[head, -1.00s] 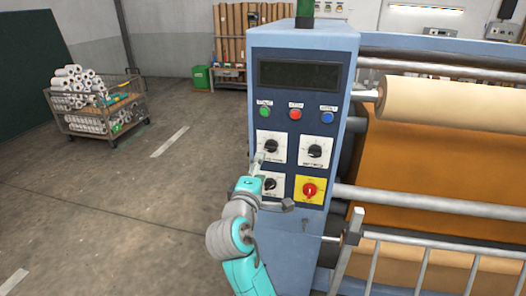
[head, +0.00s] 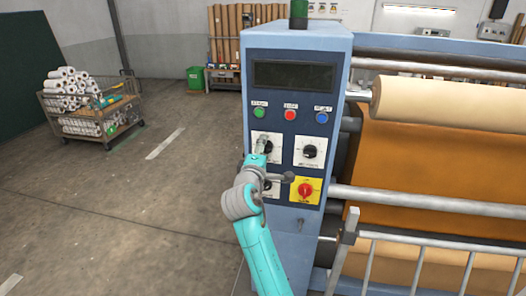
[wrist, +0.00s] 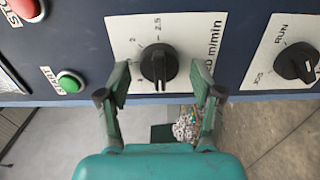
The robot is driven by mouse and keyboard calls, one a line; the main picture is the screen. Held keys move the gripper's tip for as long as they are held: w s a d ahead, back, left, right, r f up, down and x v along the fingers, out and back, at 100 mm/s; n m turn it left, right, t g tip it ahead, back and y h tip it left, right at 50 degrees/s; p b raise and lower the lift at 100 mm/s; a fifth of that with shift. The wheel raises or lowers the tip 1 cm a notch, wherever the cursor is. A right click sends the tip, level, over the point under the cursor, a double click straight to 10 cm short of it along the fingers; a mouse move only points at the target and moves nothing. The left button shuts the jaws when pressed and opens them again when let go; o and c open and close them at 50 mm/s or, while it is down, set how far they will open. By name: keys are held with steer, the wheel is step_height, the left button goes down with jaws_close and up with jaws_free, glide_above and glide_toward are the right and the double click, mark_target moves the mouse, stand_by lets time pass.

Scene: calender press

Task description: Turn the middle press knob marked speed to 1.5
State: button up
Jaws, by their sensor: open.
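The speed knob (wrist: 158,63) is black and sits on a white dial plate (wrist: 140,25) with 2, 2.5 and m/min readable; other marks are hidden or too small. Its ridge runs up and down in the wrist view; I cannot tell which number it points to. My gripper (wrist: 159,72) is open, one finger on each side of the knob in that view. I cannot tell whether the fingers touch it. In the head view my gripper (head: 262,147) is in front of the upper-left dial plate and covers most of that knob.
A RUN/JOG knob (wrist: 297,64) is beside the speed plate. Green (head: 259,112), red (head: 290,115) and blue (head: 321,118) buttons sit above. Another black knob (head: 310,151) and a red knob on yellow (head: 305,190) are to the right. Rails (head: 430,200) and rollers extend rightward.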

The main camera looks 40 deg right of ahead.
steer(key=shift+c, duration=0.3)
steer(key=c, duration=1)
steer(key=shift+c, duration=0.2)
steer(key=shift+m, duration=0.3)
steer(key=shift+s+d+r+m, duration=0.1)
steer(key=shift+m, duration=4.15)
steer(key=shift+s+d+r+m, duration=0.1)
steer(key=shift+m, duration=4.15)
